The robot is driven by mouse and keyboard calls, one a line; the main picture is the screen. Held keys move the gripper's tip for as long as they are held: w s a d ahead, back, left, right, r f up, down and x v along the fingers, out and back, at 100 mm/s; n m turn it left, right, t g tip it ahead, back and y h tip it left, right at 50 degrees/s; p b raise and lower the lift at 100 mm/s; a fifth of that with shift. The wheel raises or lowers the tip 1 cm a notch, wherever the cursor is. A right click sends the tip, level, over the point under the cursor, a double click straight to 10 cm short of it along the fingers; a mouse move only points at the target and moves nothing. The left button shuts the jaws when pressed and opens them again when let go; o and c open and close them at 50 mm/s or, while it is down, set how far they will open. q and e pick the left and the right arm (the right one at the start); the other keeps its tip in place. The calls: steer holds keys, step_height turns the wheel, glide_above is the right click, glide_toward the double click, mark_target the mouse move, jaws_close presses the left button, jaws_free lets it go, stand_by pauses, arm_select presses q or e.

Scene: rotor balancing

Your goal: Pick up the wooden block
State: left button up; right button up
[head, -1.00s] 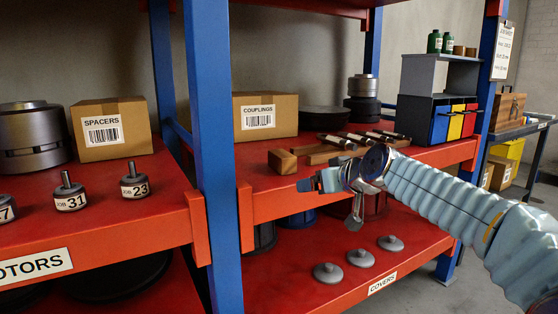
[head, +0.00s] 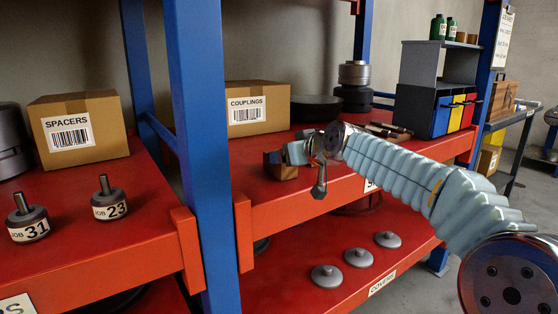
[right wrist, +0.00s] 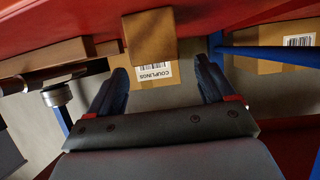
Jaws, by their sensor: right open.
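The wooden block (head: 284,173) sits at the front edge of the red shelf, partly hidden by my right gripper (head: 279,156). In the right wrist view the wooden block (right wrist: 149,40) shows upside down beyond the fingertips, roughly between their lines. My right gripper (right wrist: 162,75) is open, with its two dark fingers apart and nothing between them. I cannot tell from the views whether a finger touches the block. My left gripper is not in view.
A couplings box (head: 259,112) stands behind the block. A blue post (head: 202,150) rises to the left. A wooden holder with metal shafts (head: 387,131) lies to the right. Grey covers (head: 358,257) sit on the lower shelf.

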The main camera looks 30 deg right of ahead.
steer(key=p+x, duration=0.2)
steer(key=x, duration=0.3)
steer(key=shift+w+d+r, duration=0.1)
steer(key=shift+w, duration=0.05)
steer(key=shift+w+f, duration=0.2)
steer(key=shift+w, duration=0.1)
steer(key=shift+c, duration=0.5)
steer(key=c, duration=0.9)
steer(key=shift+c, duration=0.6)
steer(key=shift+r, duration=0.15)
